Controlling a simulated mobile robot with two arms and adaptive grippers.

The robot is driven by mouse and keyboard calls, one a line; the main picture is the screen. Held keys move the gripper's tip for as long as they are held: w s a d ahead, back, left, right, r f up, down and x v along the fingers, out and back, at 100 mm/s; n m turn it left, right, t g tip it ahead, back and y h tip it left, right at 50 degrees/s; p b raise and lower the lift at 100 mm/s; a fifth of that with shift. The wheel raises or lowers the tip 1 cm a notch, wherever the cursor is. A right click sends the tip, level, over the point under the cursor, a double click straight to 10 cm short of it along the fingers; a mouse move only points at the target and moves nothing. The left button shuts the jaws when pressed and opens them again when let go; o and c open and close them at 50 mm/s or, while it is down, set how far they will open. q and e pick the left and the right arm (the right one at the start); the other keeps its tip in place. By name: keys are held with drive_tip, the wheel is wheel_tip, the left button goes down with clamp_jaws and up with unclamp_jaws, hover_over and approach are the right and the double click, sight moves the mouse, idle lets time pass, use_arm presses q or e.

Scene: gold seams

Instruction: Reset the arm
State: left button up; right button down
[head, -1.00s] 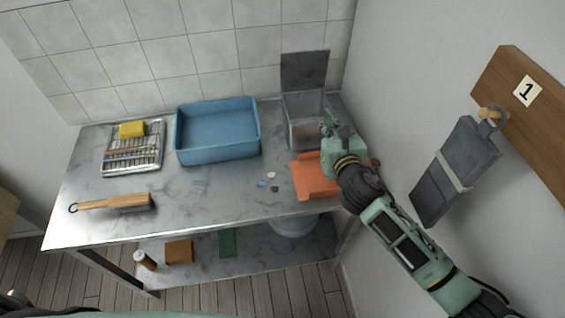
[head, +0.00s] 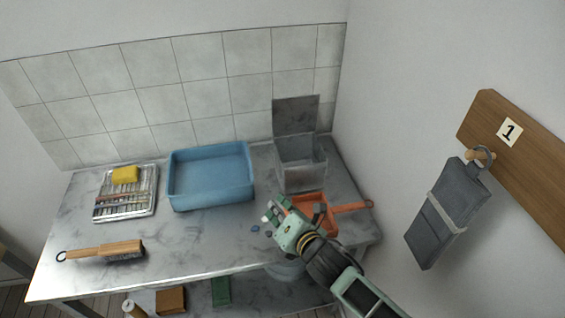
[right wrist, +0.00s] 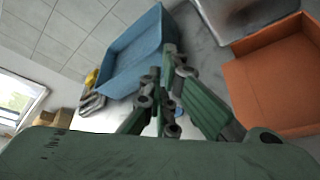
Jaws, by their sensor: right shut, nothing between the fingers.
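My right gripper (head: 273,212) is over the right part of the metal table (head: 190,235), in front of the orange dustpan (head: 350,207) and partly covering it. In the right wrist view its fingers (right wrist: 168,75) are closed together with nothing between them. The dustpan also fills the right side of the right wrist view (right wrist: 275,80). Small bluish bits (head: 255,228) lie on the table just left of the gripper. My left gripper does not show in these views.
A blue tub (head: 210,205) stands at the back middle, with an open-lidded metal bin (head: 302,175) to its right. A drying rack with a yellow sponge (head: 125,175) and a wooden brush (head: 105,250) are at left. A grey pouch (head: 447,215) hangs on the right wall.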

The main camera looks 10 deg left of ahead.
drive_tip(key=s+d+f+m+g+h, duration=0.2)
drive_tip(key=s+d+m+g+h, duration=0.2)
drive_tip(key=s+d+m, duration=1.1)
drive_tip(key=s+d+f+m+g+h, duration=0.2)
drive_tip(key=s+d+m+g+h, duration=0.2)
drive_tip(key=s+d+m, duration=1.05)
wheel_tip(320, 180, down, 28)
drive_tip(key=s+a+m+g+b, duration=0.1)
drive_tip(key=a+m+b, duration=0.1)
drive_tip(key=b, duration=0.1)
drive_tip(key=s+d+f+g+b, duration=0.1)
drive_tip(key=s+d+f, duration=0.2)
drive_tip(key=s+f, duration=1.4)
wheel_tip(320, 180, down, 2)
drive_tip(key=shift+s+f+n+g+b, duration=0.1)
drive_tip(key=shift+s+n+g+b, duration=0.2)
drive_tip(key=shift+n, duration=0.05)
